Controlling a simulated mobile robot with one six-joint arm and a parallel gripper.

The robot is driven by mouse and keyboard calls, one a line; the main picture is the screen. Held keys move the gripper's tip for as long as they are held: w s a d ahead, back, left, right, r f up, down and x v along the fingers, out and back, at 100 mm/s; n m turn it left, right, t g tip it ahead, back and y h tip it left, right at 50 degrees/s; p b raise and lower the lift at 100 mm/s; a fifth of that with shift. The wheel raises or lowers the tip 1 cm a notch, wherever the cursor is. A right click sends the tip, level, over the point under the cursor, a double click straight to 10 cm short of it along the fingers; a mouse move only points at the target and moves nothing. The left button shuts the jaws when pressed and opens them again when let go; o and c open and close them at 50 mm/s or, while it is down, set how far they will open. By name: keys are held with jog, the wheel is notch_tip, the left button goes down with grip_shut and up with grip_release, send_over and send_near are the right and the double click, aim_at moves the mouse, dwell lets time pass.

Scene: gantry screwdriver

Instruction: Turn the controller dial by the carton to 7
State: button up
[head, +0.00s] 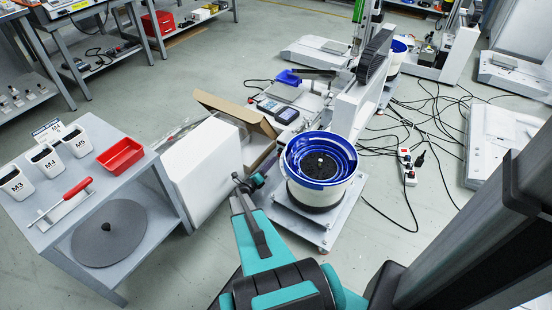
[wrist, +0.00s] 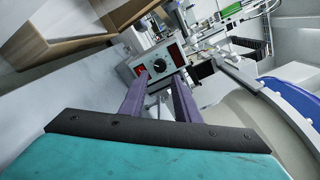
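The controller (wrist: 155,62) is a small light box in the wrist view, with a round black dial (wrist: 160,66), a red switch and a red display. The number the dial points to is too small to read. The open brown carton (wrist: 62,28) is beside it at the upper left; it also shows in the head view (head: 236,112). My gripper (wrist: 160,78) has its two purple fingers apart, with nothing between them. The fingers point at the controller's front, below the dial in the picture; whether they touch it I cannot tell. In the head view my gripper (head: 248,183) is beside the carton, and the controller is not clearly visible.
A bowl feeder with a blue rim (head: 320,158) stands just right of my gripper. A large white box (head: 200,165) stands to the left. A grey cart (head: 150,200) holds bins, a red tray and a red-handled tool. Cables and a power strip (head: 408,168) lie on the floor at right.

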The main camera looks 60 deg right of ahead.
aim_at(279, 152)
jog(key=shift+d+b, duration=0.8)
jog(key=shift+d, duration=2.75)
